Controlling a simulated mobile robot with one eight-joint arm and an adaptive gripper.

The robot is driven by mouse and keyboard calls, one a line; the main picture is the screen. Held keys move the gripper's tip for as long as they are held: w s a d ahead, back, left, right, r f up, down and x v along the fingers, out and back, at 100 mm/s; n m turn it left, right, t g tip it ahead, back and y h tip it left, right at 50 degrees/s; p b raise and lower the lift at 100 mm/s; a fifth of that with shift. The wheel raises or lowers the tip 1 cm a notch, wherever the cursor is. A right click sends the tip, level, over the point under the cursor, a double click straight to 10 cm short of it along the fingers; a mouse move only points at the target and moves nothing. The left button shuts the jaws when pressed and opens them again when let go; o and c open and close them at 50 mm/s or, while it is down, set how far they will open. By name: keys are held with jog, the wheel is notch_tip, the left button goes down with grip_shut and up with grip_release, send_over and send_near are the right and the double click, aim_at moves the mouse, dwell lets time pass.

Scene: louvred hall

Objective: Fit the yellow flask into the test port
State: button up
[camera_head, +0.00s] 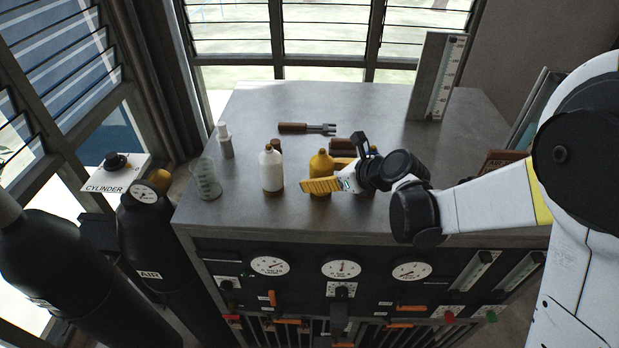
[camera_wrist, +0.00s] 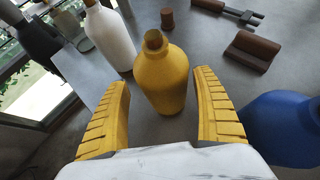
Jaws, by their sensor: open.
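The yellow flask (camera_head: 321,162) stands upright on the grey cabinet top. In the wrist view the yellow flask (camera_wrist: 163,82) has a brown stopper in its neck. My gripper (camera_head: 322,185) is at the flask from the right side of the head view, and one yellow finger covers the flask's lower part there. In the wrist view my gripper (camera_wrist: 162,84) is open, with one finger on each side of the flask and gaps between. I cannot tell for sure which thing is the test port.
A white flask (camera_head: 270,170) stands left of the yellow one. A blue flask (camera_wrist: 288,128) stands close to the right finger. A brown block (camera_wrist: 250,51), a fork-ended tool (camera_head: 306,128), a clear beaker (camera_head: 206,178) and a tall gauge plate (camera_head: 437,78) are also on the top.

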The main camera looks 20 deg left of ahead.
jog(key=shift+w+a+f, duration=0.15)
jog(key=shift+a+f, duration=0.1)
jog(key=shift+w+d, duration=0.2)
jog(key=shift+w, duration=0.1)
jog(key=shift+d, duration=0.1)
jog(key=shift+s+r, duration=0.1)
jog(key=shift+s, duration=0.05)
jog(key=shift+b, duration=0.4)
